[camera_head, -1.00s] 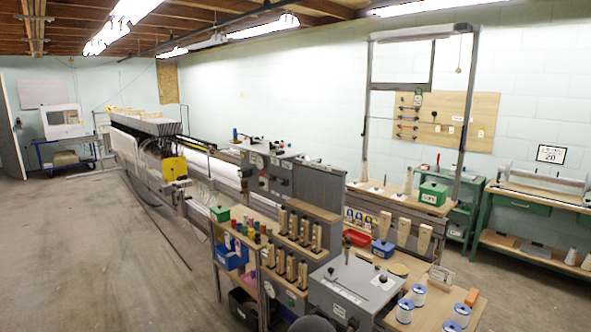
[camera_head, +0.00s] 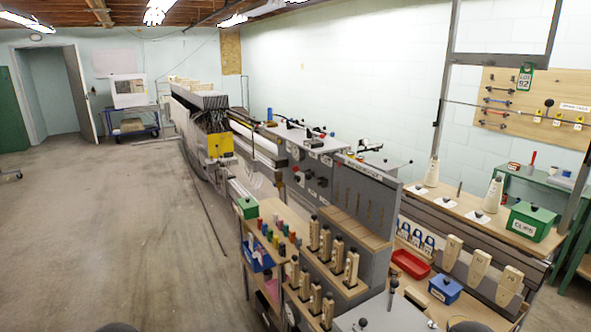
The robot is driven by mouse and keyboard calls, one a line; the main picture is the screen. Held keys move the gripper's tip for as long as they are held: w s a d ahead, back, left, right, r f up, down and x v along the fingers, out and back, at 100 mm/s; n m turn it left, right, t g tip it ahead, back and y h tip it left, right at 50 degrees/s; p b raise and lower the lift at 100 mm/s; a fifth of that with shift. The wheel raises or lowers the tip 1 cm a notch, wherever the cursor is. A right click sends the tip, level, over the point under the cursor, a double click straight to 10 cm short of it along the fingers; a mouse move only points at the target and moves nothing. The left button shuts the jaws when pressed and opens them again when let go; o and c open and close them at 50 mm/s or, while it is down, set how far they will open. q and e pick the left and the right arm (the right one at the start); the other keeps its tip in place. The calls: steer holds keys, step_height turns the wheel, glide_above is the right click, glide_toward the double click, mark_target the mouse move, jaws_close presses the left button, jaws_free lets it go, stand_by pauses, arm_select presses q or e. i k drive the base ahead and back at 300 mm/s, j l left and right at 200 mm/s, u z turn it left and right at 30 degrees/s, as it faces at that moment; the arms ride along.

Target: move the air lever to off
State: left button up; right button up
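No part here is clearly labelled as the air lever, and I cannot tell which control it is. A grey control cabinet (camera_head: 311,176) stands mid-picture with small dark knobs and a red one on its front. Small levers and parts with red and black knobs (camera_head: 318,133) sit on top of it. A thin upright lever with a dark knob (camera_head: 391,290) stands at the lower middle beside a grey box top (camera_head: 385,318). Its markings are too small to read. Neither of my grippers is in view.
A wooden rack (camera_head: 325,262) of bobbins and coloured spools stands in front of the cabinet. A red tray (camera_head: 410,264), a blue box (camera_head: 445,289) and a green box (camera_head: 531,221) are at right. The long machine (camera_head: 213,140) runs back. Floor at left is clear.

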mark_target(294, 169)
steer(key=i+j+z, duration=0.1)
steer(key=i+j, duration=0.2)
steer(key=i+j+z, duration=0.1)
steer(key=i+j, duration=0.2)
steer(key=i+j+z, duration=0.1)
steer(key=i+j, duration=0.25)
steer(key=i+j+z, duration=0.15)
steer(key=i+j, duration=0.2)
steer(key=i+j+z, duration=0.1)
steer(key=i+j, duration=0.2)
steer(key=i+j+z, duration=0.1)
steer(key=i+j, duration=0.2)
steer(key=j, duration=0.2)
steer(key=i+j+z, duration=0.1)
steer(key=i+j, duration=0.15)
steer(key=j, duration=0.2)
steer(key=i+j+z, duration=0.1)
steer(key=i+j, duration=0.15)
steer(key=j, duration=0.2)
